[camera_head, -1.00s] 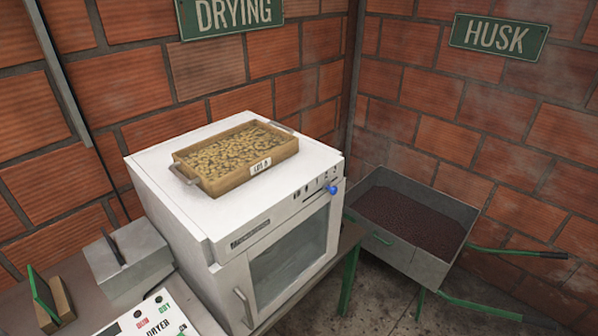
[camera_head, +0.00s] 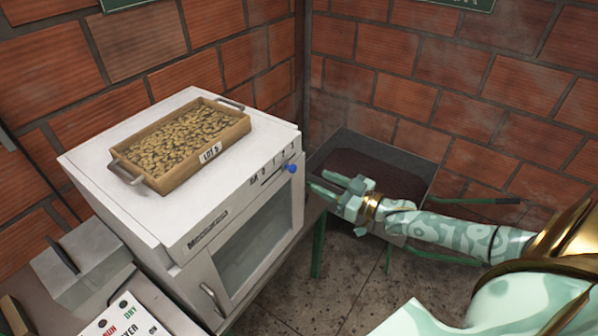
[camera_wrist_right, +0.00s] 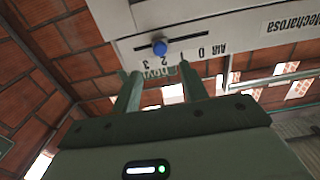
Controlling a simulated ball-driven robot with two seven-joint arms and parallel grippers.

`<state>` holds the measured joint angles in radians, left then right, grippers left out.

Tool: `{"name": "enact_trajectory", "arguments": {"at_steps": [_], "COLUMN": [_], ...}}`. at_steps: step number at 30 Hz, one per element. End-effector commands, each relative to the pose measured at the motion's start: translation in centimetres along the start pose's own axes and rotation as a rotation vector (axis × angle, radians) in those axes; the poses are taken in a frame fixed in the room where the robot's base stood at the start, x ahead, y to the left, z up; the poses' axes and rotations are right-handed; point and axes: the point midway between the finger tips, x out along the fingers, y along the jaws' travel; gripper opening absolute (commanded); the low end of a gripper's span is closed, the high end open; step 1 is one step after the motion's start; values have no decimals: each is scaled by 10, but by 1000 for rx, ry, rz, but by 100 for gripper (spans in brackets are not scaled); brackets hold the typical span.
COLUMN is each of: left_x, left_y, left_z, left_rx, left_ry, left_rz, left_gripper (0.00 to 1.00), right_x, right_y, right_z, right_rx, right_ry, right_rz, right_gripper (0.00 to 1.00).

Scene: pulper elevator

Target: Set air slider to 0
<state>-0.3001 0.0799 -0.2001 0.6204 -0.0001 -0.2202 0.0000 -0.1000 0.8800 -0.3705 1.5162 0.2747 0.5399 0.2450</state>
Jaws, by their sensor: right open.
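The air slider is a blue knob (camera_head: 291,168) in a dark slot on the upper front panel of the white machine (camera_head: 110,180). Its scale reads AIR, 0, 1, 2, 3. The knob is toward the high-number end, near 2 and 3; the exact mark is unclear. In the right wrist view, upside down, the blue knob (camera_wrist_right: 160,47) shows beyond the fingertips. My right gripper (camera_head: 318,181) is open and empty, to the right of the knob and apart from it. Its two fingers (camera_wrist_right: 158,76) show on either side of the knob's line. My left gripper is not in view.
A wooden tray of beans (camera_head: 195,174) sits on top of the machine. A dark metal husk cart (camera_head: 415,155) with green handles stands behind my right arm. A grey metal box (camera_head: 85,275) and a control panel (camera_head: 120,318) are at lower left. Brick walls close off the back.

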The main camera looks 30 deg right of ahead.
Motion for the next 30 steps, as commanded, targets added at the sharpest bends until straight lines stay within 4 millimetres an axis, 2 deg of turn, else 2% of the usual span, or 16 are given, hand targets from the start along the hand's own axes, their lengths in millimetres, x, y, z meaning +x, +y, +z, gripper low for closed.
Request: {"name": "enact_trajectory", "arguments": {"at_steps": [1, 3, 9, 15, 23, 27, 28, 30], "left_x": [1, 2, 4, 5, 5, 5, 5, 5], "left_y": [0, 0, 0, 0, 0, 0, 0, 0], "left_z": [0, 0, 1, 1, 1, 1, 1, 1], "left_rx": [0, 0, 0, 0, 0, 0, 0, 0], "left_ry": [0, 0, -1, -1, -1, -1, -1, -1], "left_rz": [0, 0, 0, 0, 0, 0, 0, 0], "left_gripper": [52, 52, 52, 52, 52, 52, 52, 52], "right_x": [14, 31, 67, 81, 82, 81, 81, 81], "right_y": [1, 0, 1, 0, 0, 0, 0, 0], "right_z": [-1, -1, 0, 1, 1, 1, 1, 1], "right_rx": [-1, -2, -2, -1, -1, -1, -1, -1], "right_ry": [5, 4, 0, -2, -2, -2, -2, -2], "right_rz": [1, 0, 2, 1, 1, 1, 1, 1], "right_gripper": [44, 44, 44, 44, 44, 5, 0, 0]}}
